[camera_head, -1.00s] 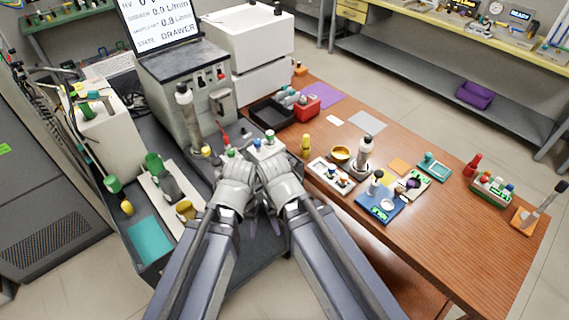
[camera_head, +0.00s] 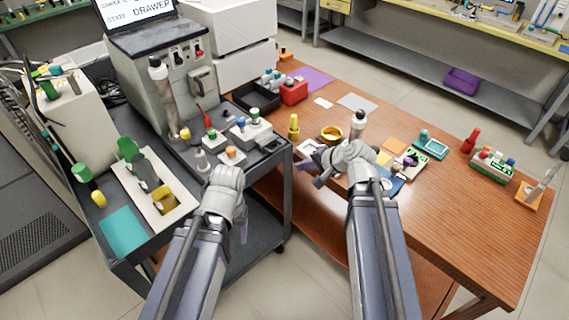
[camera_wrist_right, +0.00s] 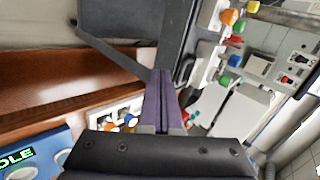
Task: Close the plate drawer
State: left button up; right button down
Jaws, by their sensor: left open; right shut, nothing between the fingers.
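The grey instrument (camera_head: 160,75) stands on the dark cart, its screen (camera_head: 137,10) showing the word DRAWER. In front of it a small grey unit with coloured caps (camera_head: 252,132) reaches toward the cart's right edge; I cannot tell whether this is the plate drawer or how far it is out. My left gripper (camera_head: 244,228) is open and empty, pointing down by the cart's near edge. My right gripper (camera_head: 316,166) is shut and empty, to the right of the cart, over the wooden bench. Its purple fingers show together in the right wrist view (camera_wrist_right: 163,98).
A black bin (camera_head: 256,98) stands behind.

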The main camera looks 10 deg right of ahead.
jog(key=w+d+m+t, duration=0.1)
jog(key=d+m, duration=0.1)
jog(key=d, duration=0.1)
jog(key=b, duration=0.6)
send_near(271, 146)
jog(key=shift+w+a+f, duration=0.1)
jog(key=shift+a+f, duration=0.1)
jog(key=shift+f, duration=0.85)
jog(key=shift+a+f, duration=0.15)
jog(key=shift+f, duration=0.9)
jog(key=w+a, duration=0.2)
jog(key=w, duration=0.1)
jog(key=shift+w+a, duration=0.15)
jog(key=shift+w, duration=0.2)
jog(key=shift+s+r, duration=0.1)
